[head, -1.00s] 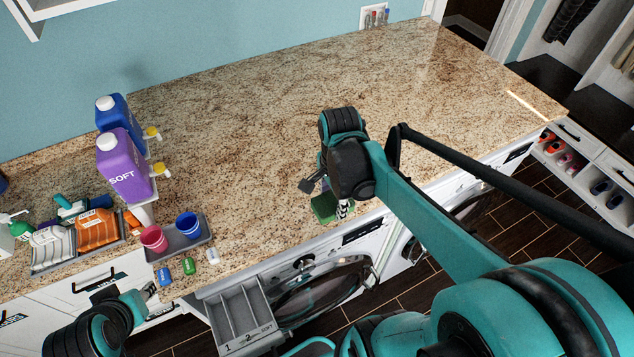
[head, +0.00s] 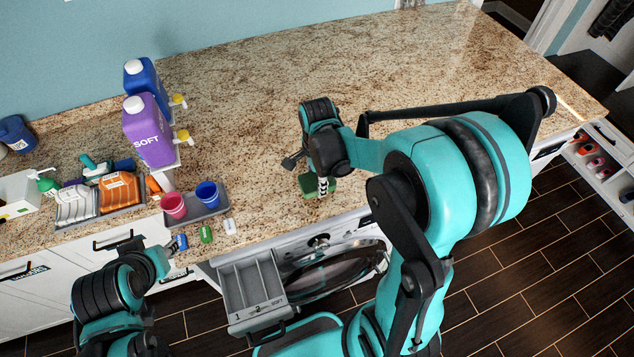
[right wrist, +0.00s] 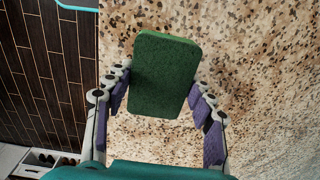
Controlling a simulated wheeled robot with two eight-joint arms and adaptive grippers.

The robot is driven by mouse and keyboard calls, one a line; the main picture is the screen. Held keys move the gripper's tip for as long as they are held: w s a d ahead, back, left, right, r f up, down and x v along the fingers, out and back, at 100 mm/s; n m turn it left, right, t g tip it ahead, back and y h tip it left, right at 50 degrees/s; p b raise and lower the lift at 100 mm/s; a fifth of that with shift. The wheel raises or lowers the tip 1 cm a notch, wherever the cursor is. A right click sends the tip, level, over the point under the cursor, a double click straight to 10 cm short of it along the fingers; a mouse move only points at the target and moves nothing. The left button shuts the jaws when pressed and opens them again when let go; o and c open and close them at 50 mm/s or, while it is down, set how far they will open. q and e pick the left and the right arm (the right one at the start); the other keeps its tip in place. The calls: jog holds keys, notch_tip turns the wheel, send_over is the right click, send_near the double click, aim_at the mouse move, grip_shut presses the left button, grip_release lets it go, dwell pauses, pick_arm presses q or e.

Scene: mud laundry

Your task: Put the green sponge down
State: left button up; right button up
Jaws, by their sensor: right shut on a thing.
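The green sponge (head: 313,188) is in my right gripper (head: 323,187), over the front part of the granite counter (head: 260,130). In the right wrist view, the sponge (right wrist: 165,75) stands out between the two fingers of the right gripper (right wrist: 160,88), with speckled counter behind it. I cannot tell whether the sponge touches the counter. My left gripper (head: 165,262) is low at the left, by the counter's front edge near a blue pod; its fingers are too small to read.
A grey tray with a pink cup (head: 173,206) and a blue cup (head: 207,194) stands left of the sponge. Purple (head: 147,132) and blue (head: 143,85) jugs stand behind it. An open detergent drawer (head: 250,290) juts out below the counter. The counter's middle and right are clear.

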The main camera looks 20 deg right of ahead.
jog(key=shift+w+f, duration=0.1)
jog(key=shift+f, duration=0.85)
jog(key=shift+f, duration=0.15)
jog(key=o, duration=1.2)
